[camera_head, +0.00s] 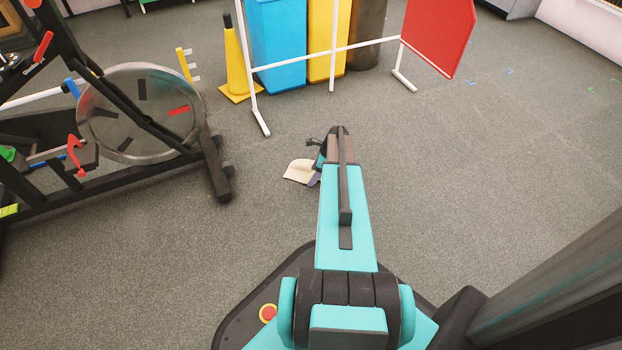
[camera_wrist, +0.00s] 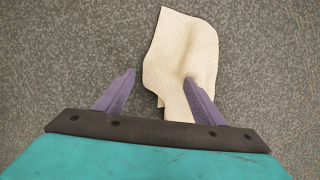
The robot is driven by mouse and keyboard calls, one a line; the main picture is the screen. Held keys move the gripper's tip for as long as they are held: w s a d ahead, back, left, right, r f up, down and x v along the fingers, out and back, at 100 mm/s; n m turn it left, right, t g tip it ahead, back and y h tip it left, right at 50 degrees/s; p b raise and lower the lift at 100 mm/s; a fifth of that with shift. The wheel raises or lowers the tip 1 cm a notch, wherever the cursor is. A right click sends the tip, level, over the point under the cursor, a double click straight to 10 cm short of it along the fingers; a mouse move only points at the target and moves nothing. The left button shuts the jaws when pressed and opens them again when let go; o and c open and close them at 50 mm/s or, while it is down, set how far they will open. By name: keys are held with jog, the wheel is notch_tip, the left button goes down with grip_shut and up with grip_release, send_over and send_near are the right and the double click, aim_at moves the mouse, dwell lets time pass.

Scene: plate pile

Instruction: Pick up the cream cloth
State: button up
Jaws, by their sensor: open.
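The cream cloth (camera_wrist: 180,50) lies on the grey floor, rumpled, with a raised fold near its middle. In the head view the cloth (camera_head: 298,171) shows just left of the end of my arm, partly hidden by it. My gripper (camera_wrist: 158,76) is open, with two purple fingers spread apart. In the wrist view the right finger overlaps the lower right part of the cloth, and the left finger is over bare floor left of it. I cannot tell whether a finger touches the cloth. In the head view only a bit of the gripper (camera_head: 315,180) shows.
A black-framed machine with a large disc (camera_head: 140,112) stands at the left. A white stand (camera_head: 333,50) with a red panel (camera_head: 438,33), a yellow cone (camera_head: 235,65) and blue (camera_head: 277,45) and yellow bins are beyond the cloth. Floor at the right is clear.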

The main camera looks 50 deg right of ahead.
jog(key=shift+w+a+f, duration=0.1)
jog(key=shift+w+f, duration=0.05)
jog(key=shift+f, duration=0.35)
grip_shut()
dwell(0.6)
notch_tip(320, 180, up, 12)
jog(key=p, duration=0.9)
jog(key=shift+p, duration=0.4)
jog(key=shift+r, duration=0.1)
notch_tip(320, 180, up, 9)
jog(key=p, duration=0.6)
jog(key=shift+p, duration=0.35)
